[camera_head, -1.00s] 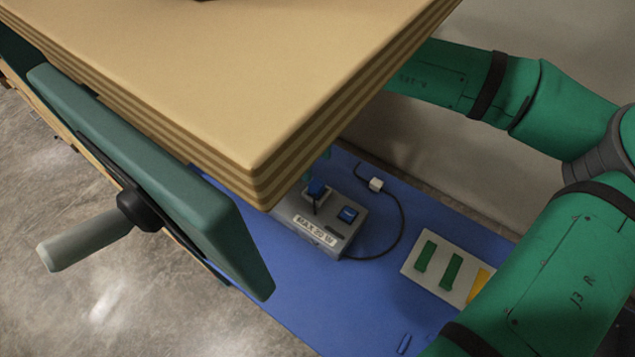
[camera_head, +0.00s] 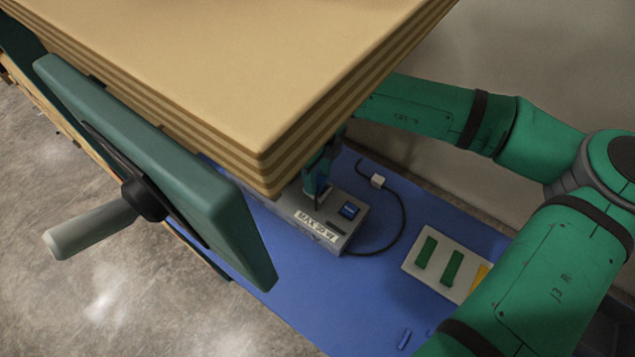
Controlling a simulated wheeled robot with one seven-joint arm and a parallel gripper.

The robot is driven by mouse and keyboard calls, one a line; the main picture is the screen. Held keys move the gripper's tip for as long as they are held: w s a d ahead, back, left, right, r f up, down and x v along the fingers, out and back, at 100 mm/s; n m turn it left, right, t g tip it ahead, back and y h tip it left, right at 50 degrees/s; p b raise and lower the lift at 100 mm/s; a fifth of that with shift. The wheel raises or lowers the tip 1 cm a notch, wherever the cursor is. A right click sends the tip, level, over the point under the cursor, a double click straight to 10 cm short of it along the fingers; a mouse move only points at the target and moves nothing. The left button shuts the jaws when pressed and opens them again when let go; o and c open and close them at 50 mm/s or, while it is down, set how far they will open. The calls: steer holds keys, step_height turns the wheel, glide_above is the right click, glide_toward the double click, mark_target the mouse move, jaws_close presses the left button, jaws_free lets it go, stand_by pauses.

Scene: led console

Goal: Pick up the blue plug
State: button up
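A small blue plug (camera_head: 323,186) stands on top of the grey console box (camera_head: 334,233), near the overhanging wooden board's corner. My gripper (camera_head: 317,182) reaches in from behind the board, with its dark green finger end down at the plug and covering most of it. The board hides the upper part of the gripper. I cannot tell whether the fingers are closed on the plug or only beside it. A separate blue square button (camera_head: 349,210) sits on the same box, to the right.
The thick wooden board (camera_head: 230,90) overhangs the box. A teal panel with a grey handle (camera_head: 90,230) is at left. A black cable with a white connector (camera_head: 377,181) curves beside the box. A pale tray (camera_head: 440,262) with green and yellow strips lies on the blue mat (camera_head: 300,290).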

steer(key=c, duration=0.7)
steer(key=shift+r, duration=0.8)
steer(key=s+r, duration=0.3)
steer(key=s, duration=0.1)
steer(key=s+a+r, duration=0.1)
steer(key=s+r, duration=0.3)
steer(key=s, duration=0.1)
steer(key=s+a+r, duration=0.1)
steer(key=s+r, duration=0.3)
steer(key=shift+s+a+r, duration=0.2)
steer(key=shift+s+a, duration=0.05)
steer(key=shift+s, duration=0.15)
